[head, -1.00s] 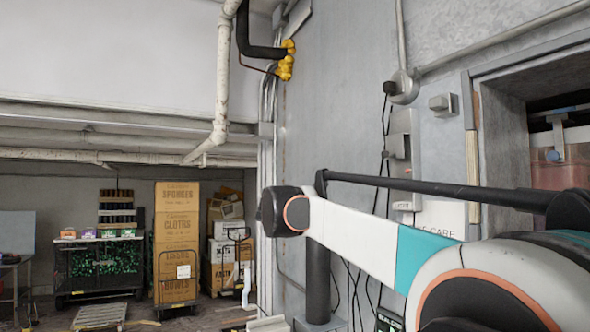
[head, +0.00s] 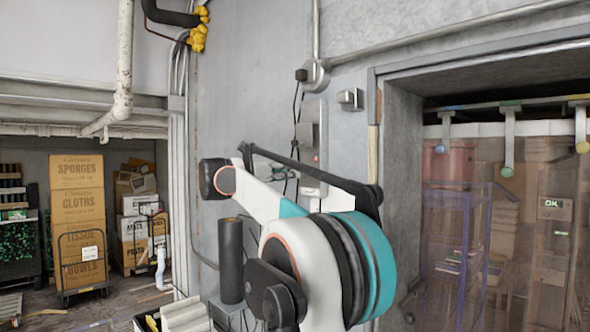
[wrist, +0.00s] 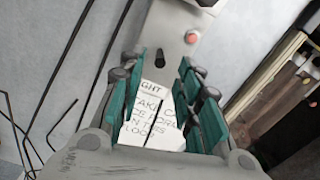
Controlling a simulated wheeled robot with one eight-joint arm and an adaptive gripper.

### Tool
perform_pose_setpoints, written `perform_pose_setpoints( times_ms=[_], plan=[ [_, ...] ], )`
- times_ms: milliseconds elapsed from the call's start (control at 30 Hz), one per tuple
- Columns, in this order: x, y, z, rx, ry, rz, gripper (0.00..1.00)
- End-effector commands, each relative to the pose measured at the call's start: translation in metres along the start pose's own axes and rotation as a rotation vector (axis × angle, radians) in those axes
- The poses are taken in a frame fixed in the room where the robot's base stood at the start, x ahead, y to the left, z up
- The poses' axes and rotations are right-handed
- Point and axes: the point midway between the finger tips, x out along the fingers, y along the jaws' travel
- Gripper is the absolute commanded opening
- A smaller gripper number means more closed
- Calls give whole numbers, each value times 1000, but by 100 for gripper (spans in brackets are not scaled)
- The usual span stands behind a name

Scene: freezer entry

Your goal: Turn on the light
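A grey metal switch box is on the wall in the head view (head: 311,137), partly behind my arm. In the wrist view, the metal box (wrist: 172,35) has a red button (wrist: 192,38) and a small black knob (wrist: 173,72) below it. A white label (wrist: 150,122) with text ending in "GHT" and further lines lies under the box, partly covered by my fingers. My gripper (wrist: 164,70) is open and empty. Its teal-padded fingers stand either side of the label, with the knob near the gap between their tips. Contact cannot be told.
A doorway with clear strip curtains (head: 505,215) is at the right. A small grey box (head: 349,99) and black cables (head: 297,110) are on the wall near the switch box. Stacked cartons (head: 78,210) and a cart stand at the far left.

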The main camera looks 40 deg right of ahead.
Motion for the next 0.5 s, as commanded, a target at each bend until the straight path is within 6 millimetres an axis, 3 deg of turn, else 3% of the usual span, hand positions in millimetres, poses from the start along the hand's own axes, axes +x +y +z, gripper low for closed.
perform_pose_setpoints(
  times_ms=[200,500],
  plan=[
    [30,-1,1,1,1,-2,32],
    [40,0,0,1,0,1,32]
  ],
)
